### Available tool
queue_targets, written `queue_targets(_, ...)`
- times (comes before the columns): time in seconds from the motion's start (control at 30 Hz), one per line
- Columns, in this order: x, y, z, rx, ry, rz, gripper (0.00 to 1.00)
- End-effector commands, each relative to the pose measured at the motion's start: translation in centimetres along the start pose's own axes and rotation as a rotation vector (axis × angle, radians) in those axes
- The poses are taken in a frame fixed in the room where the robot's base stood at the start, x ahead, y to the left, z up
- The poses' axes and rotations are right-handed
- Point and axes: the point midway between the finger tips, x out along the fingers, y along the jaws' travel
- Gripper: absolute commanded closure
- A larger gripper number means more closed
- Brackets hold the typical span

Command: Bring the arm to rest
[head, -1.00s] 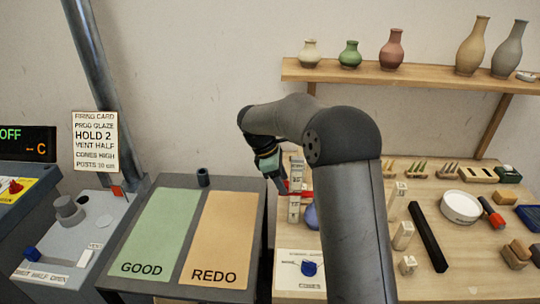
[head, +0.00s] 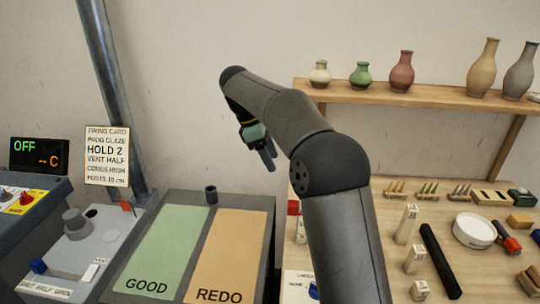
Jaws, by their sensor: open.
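My gripper (head: 266,157) hangs from the bent end of my arm, pointing down, above the back right part of the orange REDO panel. Its jaws are open, and I see nothing between them. My arm rises from the bottom of the view and bends left at the elbow. It hides part of the wooden table (head: 450,270) behind it. A red piece (head: 293,207) shows at the table's left edge, just left of my arm.
The green GOOD panel (head: 160,250) and orange REDO panel (head: 228,250) are bare. A dark cup (head: 210,194) stands behind them. Right of my arm are posts, a black bar (head: 440,260) and a white dish (head: 474,231). A shelf (head: 420,95) holds several vases.

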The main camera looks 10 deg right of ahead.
Motion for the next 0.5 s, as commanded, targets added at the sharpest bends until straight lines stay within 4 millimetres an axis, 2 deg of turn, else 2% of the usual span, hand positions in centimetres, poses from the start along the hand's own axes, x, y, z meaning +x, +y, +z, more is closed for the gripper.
queue_targets(0.17,0.0,-0.1,0.1,0.003,0.0,0.0,0.49)
queue_targets(0.27,0.0,-1.0,0.6,0.035,0.006,0.006,0.49)
queue_targets(0.37,0.2,-3.3,1.7,0.122,0.027,0.014,0.49)
queue_targets(0.5,2.1,-8.9,4.3,0.346,0.089,0.009,0.49)
